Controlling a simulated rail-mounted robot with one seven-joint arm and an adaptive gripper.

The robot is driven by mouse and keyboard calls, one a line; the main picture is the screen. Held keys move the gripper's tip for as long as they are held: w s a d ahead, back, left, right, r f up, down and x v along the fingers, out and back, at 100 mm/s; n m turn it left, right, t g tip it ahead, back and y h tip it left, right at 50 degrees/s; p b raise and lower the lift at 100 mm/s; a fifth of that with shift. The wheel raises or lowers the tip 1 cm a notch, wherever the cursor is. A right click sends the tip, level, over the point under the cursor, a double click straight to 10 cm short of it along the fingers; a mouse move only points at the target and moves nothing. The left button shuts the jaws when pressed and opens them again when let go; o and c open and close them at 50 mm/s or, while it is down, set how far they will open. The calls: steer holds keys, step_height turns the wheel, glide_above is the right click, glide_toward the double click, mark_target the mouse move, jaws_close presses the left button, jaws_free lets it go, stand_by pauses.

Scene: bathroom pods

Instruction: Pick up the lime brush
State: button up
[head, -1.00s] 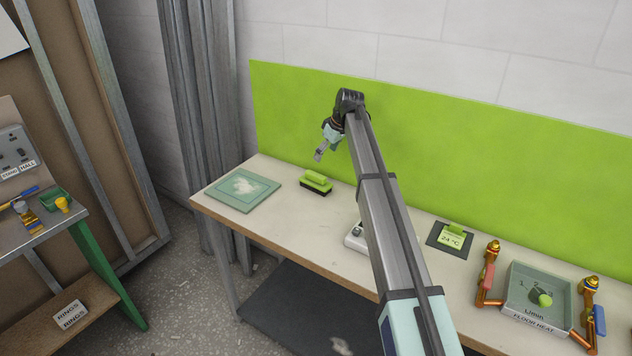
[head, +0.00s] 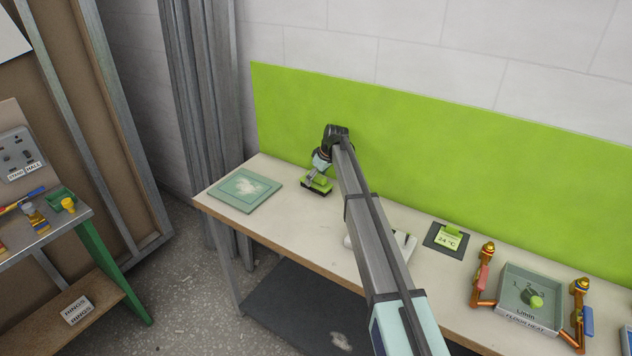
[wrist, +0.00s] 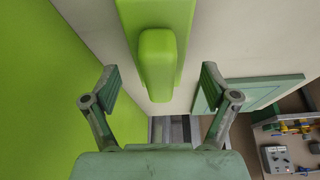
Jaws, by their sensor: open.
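The lime brush (head: 316,185) has a lime block with a raised lime grip and dark bristles underneath. It lies on the bench top near the green backboard. In the wrist view the brush (wrist: 158,62) fills the top middle, its grip lying lengthwise between the lines of my two fingers. My gripper (head: 314,178) is right above the brush in the head view and partly hides it. In the wrist view my gripper (wrist: 157,90) is open, with one finger on each side of the grip and clear room between. Whether the fingertips are level with the grip I cannot tell.
A green board (head: 245,190) with a pale smear lies left of the brush. The lime backboard (head: 420,150) rises close behind. A white device (head: 405,243), partly behind my arm, a 24 °C card (head: 449,239) and a floor heat box (head: 533,300) stand to the right.

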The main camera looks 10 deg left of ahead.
steer(key=shift+p+x, duration=0.3)
steer(key=shift+x, duration=1.05)
steer(key=c, duration=1.4)
steer(key=shift+o, duration=0.2)
steer(key=shift+r, duration=0.2)
step_height(320, 180, up, 20)
steer(key=b, duration=0.5)
steer(key=shift+f, duration=0.1)
steer(key=o, duration=0.6)
steer(key=c, duration=0.3)
steer(key=shift+d, duration=0.15)
steer(key=shift+c, duration=0.2)
